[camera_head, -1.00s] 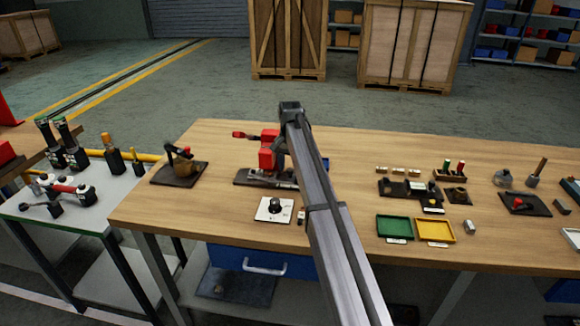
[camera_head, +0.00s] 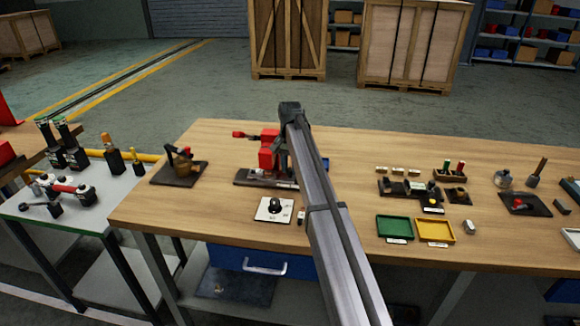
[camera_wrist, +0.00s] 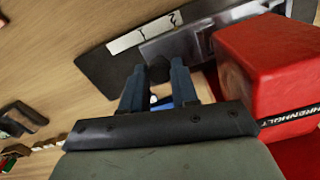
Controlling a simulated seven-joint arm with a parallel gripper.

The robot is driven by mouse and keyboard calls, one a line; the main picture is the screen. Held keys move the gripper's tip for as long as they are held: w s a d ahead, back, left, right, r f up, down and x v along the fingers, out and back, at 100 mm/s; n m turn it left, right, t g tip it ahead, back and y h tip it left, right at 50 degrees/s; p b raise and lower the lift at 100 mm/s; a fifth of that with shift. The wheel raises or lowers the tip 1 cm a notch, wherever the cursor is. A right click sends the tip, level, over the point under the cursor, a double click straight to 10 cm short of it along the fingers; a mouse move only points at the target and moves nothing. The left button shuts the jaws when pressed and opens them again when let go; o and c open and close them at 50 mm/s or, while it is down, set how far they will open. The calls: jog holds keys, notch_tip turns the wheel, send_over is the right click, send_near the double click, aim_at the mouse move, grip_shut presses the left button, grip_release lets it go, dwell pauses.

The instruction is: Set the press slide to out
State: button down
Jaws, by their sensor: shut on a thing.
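The press is a red block on a long dark base (camera_head: 252,178), on the wooden bench left of my arm in the head view. In the wrist view its red body (camera_wrist: 265,75) fills the right side, and a grey metal slide (camera_wrist: 180,45) lies on the dark base beside a white label plate (camera_wrist: 145,32). My gripper (camera_wrist: 158,78) has both fingers close around a small dark knob (camera_wrist: 158,68) at the slide. The fingers hide part of the knob. In the head view my arm covers the fingertips and the right end of the press.
A white plate with a black knob (camera_head: 274,206) lies in front of the press. A dark fixture (camera_head: 180,168) stands to the left. Green (camera_head: 394,227) and yellow (camera_head: 435,230) trays lie right of my arm. Bare wood lies between the left fixture and the press.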

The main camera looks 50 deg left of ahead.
jog(key=w+d, duration=0.7)
jog(key=shift+w+d, duration=0.2)
jog(key=shift+w, duration=0.05)
jog(key=c, duration=0.9)
grip_release()
jog(key=shift+c, duration=0.2)
jog(key=shift+o, duration=0.5)
jog(key=shift+r, duration=0.35)
notch_tip(320, 180, up, 13)
